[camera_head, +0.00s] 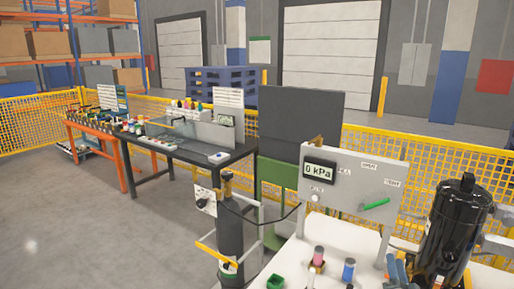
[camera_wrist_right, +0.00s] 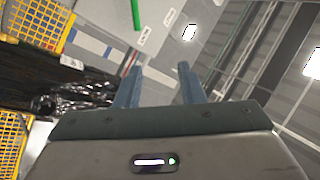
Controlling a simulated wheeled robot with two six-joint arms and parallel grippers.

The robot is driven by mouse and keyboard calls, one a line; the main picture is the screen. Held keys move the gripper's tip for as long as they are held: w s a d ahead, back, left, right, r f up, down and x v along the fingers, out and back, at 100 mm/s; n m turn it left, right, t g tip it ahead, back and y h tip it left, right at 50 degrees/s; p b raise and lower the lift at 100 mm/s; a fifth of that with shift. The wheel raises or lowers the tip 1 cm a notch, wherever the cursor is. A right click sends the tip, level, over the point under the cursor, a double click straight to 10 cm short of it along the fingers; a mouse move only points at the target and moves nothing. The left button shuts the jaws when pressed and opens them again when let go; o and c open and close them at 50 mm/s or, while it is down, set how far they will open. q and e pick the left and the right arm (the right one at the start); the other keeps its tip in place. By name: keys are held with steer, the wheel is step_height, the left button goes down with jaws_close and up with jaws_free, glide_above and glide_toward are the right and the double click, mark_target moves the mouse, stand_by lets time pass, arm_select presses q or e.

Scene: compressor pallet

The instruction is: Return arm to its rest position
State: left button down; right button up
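My right gripper (camera_head: 398,268) is at the lower right of the head view, just left of the black compressor (camera_head: 458,228) and below the grey panel. In the right wrist view my right gripper (camera_wrist_right: 160,82) has its two blue-grey fingers apart with nothing between them. The compressor (camera_wrist_right: 75,95) shows there at the left, lying sideways in the picture. My left gripper is not in view.
The grey panel (camera_head: 345,168) carries a display reading 0 kPa and a green handle (camera_head: 375,204). A white table (camera_head: 335,250) bears small coloured parts. A dark cylinder (camera_head: 230,235) stands on a cart to the left. Workbenches (camera_head: 190,152) stand behind. The left floor is clear.

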steer(key=s+a+f+n+g+y, duration=0.6)
steer(key=s+a+f+n+g, duration=0.3)
steer(key=s+a+f, duration=0.35)
steer(key=s+f+n+g+h, duration=0.15)
steer(key=s+g+h, duration=0.55)
steer(key=s, duration=1.8)
steer(key=d+f+g+y+b, duration=0.1)
steer(key=d+f+g+y, duration=0.1)
steer(key=f, duration=1.2)
steer(key=d+f+g+y, duration=0.1)
steer(key=f+g, duration=0.1)
steer(key=f, duration=1.3)
arm_select(q)
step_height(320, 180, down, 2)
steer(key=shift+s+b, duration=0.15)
steer(key=shift+b, duration=0.3)
arm_select(e)
steer(key=s+d+f+g, duration=0.1)
steer(key=s+f, duration=1.7)
steer(key=f, duration=0.4)
steer(key=shift+s+d+f, duration=0.25)
steer(key=shift+s+f, duration=0.05)
steer(key=shift+s, duration=0.1)
